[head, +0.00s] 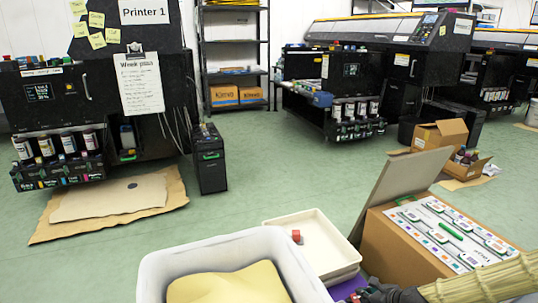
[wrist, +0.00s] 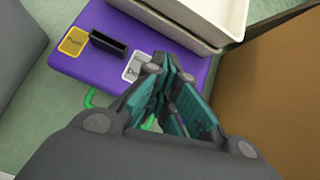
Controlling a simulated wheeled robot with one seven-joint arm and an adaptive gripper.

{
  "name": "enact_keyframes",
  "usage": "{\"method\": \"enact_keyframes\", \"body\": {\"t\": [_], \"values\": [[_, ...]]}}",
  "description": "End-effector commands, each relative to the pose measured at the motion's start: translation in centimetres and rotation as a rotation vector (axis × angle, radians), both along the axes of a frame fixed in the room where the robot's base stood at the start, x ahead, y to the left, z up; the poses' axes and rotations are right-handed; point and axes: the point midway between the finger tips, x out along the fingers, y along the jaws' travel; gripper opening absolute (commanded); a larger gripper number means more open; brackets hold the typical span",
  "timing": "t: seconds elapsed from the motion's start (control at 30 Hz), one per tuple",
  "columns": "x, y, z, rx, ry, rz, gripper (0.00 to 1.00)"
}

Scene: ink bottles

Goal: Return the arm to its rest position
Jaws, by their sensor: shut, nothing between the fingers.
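My gripper (head: 375,293) is at the bottom edge there, partly cut off. In the wrist view my gripper (wrist: 170,72) has its teal-padded fingers together with nothing held. It is over the edge of a purple surface (wrist: 135,42) that carries a yellow-framed label (wrist: 73,41), a black block or slot (wrist: 108,44) and a white-framed label (wrist: 137,68). Whether the fingertips touch it, I cannot tell.
A cardboard box (head: 385,250) with a raised flap and printed sheet is close to my arm. Green floor (head: 260,180) lies open beyond.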

Motion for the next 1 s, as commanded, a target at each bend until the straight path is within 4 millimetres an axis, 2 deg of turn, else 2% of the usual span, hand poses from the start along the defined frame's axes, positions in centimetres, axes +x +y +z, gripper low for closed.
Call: {"method": "enact_keyframes", "body": {"t": [0.03, 0.2, 0.5, 0.8, 1.0], "values": [[-1.1, 1.4, -0.7, -0.050, 0.011, 0.067, 0.00], [-4.7, 4.9, -3.1, -0.222, 0.032, 0.300, 0.00], [-11.9, 9.4, -6.8, -0.489, 0.052, 0.730, 0.00], [-19.8, 11.9, -9.2, -0.713, 0.049, 1.186, 0.00], [-25.0, 12.4, -10.2, -0.837, 0.031, 1.503, 0.00]]}}
